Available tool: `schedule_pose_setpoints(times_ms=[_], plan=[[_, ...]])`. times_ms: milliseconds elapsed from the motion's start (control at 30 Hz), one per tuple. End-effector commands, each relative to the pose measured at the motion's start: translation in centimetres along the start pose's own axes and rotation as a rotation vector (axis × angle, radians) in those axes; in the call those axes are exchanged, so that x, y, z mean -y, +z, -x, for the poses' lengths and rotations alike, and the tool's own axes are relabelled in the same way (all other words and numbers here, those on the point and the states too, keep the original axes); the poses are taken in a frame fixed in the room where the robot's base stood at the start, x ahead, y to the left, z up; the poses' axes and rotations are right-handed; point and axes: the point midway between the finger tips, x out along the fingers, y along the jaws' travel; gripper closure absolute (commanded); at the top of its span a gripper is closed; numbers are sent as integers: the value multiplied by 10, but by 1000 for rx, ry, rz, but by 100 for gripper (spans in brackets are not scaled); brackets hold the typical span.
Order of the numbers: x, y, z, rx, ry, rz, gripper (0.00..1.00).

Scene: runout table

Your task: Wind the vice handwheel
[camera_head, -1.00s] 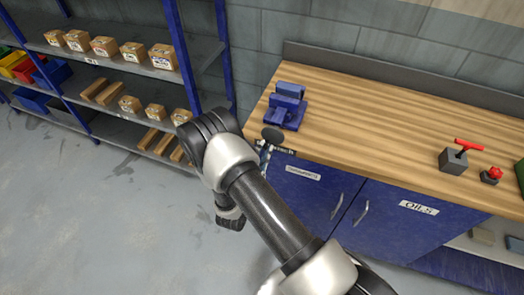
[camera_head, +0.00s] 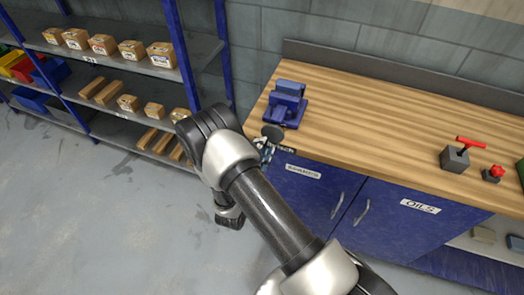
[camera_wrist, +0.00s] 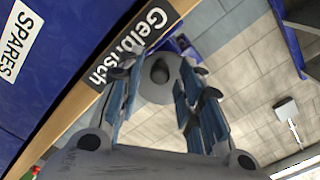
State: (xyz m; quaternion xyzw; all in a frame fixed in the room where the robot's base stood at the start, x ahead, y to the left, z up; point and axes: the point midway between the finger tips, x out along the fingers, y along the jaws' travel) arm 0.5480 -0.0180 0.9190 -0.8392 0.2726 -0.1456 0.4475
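The blue vice (camera_head: 285,103) stands on the wooden bench top near its left front corner. Its dark round handwheel (camera_head: 272,132) faces the bench's front edge. In the wrist view the handwheel (camera_wrist: 152,92) is a grey disc with a dark knob (camera_wrist: 160,70), and part of the blue vice (camera_wrist: 182,46) shows behind it. My gripper (camera_head: 267,149) is just in front of and below the wheel, partly hidden by my arm. In the wrist view my gripper (camera_wrist: 160,75) is open, with its blue-padded fingers on either side of the disc. I cannot tell whether they touch it.
A grey block with a red T-handle (camera_head: 455,158) and a red knob (camera_head: 494,172) are at the right. Shelves with boxes (camera_head: 160,56) stand left. The mid-bench is clear.

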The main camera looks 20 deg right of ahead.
Motion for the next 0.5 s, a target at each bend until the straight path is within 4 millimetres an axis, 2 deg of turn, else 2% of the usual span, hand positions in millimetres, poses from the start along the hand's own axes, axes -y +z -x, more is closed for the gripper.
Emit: schedule_pose_setpoints(times_ms=[267,500], plan=[[0,0,0,0,0,-179,67],[-1,1,0,0,0,-540,67]])
